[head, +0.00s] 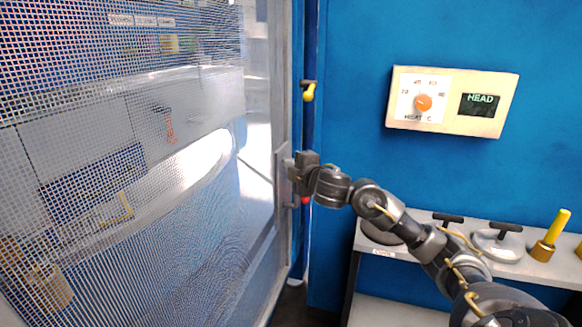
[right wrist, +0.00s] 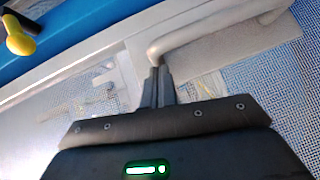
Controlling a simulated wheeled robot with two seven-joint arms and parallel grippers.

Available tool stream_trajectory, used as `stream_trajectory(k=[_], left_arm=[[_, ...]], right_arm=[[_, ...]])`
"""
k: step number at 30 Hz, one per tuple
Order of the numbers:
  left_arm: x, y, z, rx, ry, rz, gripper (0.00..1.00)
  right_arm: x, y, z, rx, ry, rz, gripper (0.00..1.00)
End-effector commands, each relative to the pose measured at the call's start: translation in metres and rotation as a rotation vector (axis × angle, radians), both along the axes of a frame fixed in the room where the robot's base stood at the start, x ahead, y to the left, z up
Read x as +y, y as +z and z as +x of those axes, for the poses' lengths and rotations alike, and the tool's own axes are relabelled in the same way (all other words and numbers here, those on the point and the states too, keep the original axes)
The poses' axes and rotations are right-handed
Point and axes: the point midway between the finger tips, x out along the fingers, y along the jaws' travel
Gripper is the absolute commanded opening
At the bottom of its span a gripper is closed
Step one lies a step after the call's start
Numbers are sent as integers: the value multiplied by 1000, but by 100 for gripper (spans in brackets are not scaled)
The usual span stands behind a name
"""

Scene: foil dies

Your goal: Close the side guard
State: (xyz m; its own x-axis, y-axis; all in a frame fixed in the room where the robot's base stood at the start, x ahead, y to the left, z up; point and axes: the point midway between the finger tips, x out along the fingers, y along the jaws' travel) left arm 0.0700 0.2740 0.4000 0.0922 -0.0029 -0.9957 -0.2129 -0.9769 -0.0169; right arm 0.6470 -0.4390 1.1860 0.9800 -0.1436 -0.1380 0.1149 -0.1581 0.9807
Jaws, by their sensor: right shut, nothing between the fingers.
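The side guard is a wire-mesh door in a grey metal frame (head: 276,90), filling the left of the head view. Its mesh and frame also show in the right wrist view (right wrist: 75,77). A grey bar handle (right wrist: 200,33) sits on the frame. My right gripper (head: 291,172) is at the frame's right edge by the handle. In the right wrist view its fingers (right wrist: 160,88) are shut and empty, with the tips close to the handle's bent end. I cannot tell whether they touch it. How far the guard stands from its post is unclear. My left gripper is out of view.
A yellow-tipped latch (head: 308,92) is on the blue post above my right gripper. A heat control panel (head: 450,101) is on the blue wall. A shelf (head: 385,250) at right holds round dies with black handles and a yellow-handled tool (head: 552,234).

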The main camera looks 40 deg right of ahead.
Motion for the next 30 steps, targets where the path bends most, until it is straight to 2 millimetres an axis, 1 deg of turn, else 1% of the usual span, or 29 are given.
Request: stream_trajectory(k=[8,11,15,18,27,30], left_arm=[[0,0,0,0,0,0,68],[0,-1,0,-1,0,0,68],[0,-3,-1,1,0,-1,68],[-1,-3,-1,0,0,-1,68],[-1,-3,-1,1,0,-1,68],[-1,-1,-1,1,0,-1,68]], right_arm=[[-1,0,0,0,0,0,0],[-10,-1,7,0,-3,1,0],[-29,0,20,0,-4,0,0],[-34,0,24,0,-3,1,0],[-36,0,24,1,-6,0,0],[-33,1,23,1,-6,0,0]])
